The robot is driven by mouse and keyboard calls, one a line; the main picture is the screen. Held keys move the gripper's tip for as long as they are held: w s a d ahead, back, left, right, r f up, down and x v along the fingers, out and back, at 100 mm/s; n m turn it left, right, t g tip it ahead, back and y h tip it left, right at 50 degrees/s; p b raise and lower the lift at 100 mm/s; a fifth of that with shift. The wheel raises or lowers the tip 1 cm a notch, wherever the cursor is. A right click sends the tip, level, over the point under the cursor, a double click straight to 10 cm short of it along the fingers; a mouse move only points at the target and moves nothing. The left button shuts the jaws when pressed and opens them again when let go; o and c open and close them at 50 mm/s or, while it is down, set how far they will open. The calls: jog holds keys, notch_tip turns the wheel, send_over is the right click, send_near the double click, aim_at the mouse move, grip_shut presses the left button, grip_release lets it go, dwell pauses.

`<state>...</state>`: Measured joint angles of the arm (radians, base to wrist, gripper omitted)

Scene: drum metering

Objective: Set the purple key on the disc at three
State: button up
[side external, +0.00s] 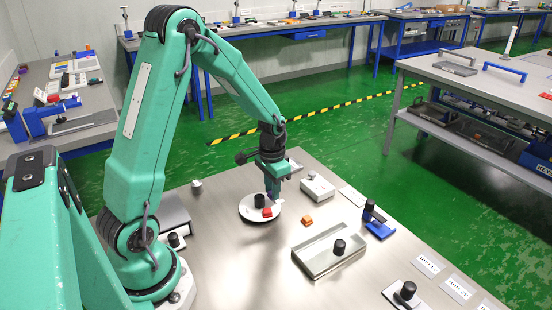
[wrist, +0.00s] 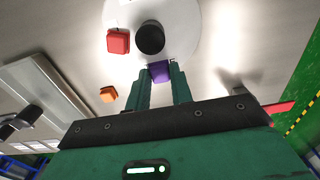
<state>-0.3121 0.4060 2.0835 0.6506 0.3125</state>
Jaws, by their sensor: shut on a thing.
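My gripper (side external: 271,190) is shut on the purple key (wrist: 160,71), which shows between its two green fingers (wrist: 161,78) in the wrist view. The key is at the edge of the white disc (wrist: 185,22), close to the black hub (wrist: 150,37). I cannot tell whether the key touches the disc. In the side view the disc (side external: 248,213) lies on the steel table, with my gripper over its far right part, partly hiding the purple key. A red key (wrist: 118,41) stands on the disc beside the hub.
An orange key (side external: 307,220) lies on the table right of the disc. A shallow metal tray (side external: 312,263) with a black knob (side external: 339,247), a white box (side external: 317,187) and a blue stand (side external: 379,228) are further right. Bare steel (side external: 235,265) lies in front of the disc.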

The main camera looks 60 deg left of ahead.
jog(key=shift+f, duration=0.6)
jog(key=shift+f, duration=0.15)
jog(key=o, duration=0.9)
jog(key=shift+o, duration=0.2)
notch_tip(320, 180, up, 12)
jog(key=shift+r, duration=0.2)
